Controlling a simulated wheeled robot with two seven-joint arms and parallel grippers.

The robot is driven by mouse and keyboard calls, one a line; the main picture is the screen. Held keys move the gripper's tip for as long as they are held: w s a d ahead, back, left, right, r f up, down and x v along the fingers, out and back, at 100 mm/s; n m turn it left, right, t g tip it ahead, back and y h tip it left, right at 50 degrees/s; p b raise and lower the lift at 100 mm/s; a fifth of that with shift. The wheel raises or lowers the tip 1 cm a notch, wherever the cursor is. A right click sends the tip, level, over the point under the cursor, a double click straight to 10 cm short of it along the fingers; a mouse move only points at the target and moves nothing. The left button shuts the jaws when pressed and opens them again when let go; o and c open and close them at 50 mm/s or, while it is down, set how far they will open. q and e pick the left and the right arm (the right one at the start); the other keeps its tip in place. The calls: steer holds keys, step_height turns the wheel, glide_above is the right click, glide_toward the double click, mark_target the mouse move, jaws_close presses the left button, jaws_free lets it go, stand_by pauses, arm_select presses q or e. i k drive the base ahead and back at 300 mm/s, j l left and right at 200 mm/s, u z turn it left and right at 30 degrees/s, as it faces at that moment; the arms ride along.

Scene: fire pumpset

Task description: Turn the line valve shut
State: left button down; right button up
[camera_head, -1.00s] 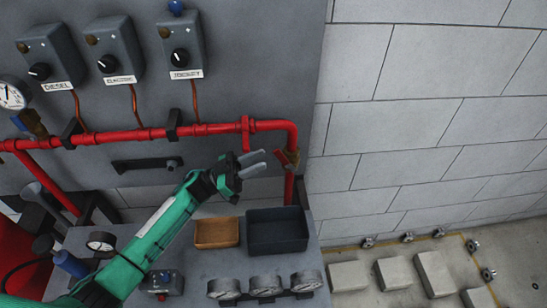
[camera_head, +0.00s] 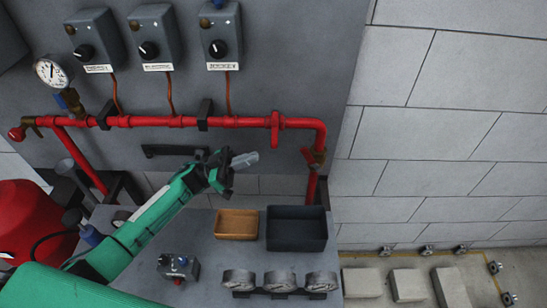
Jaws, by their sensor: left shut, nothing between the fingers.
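My left gripper (camera_head: 250,160) is dark with light grey fingers and sits at the end of my green left arm. Its fingers are together with nothing between them. They point right toward the valve, with a clear gap in the picture between tips and handle. The handle's exact angle is too small to tell. My right gripper is out of view.
The red pipe (camera_head: 160,121) runs along the grey panel under several control boxes (camera_head: 156,36). A wooden tray (camera_head: 236,223) and a dark tray (camera_head: 297,228) stand on the bench below my gripper. Gauges (camera_head: 280,281) line the bench front. A block wall (camera_head: 440,120) is at right.

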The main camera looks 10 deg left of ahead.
mark_target(311, 160)
steer(key=k, duration=1.5)
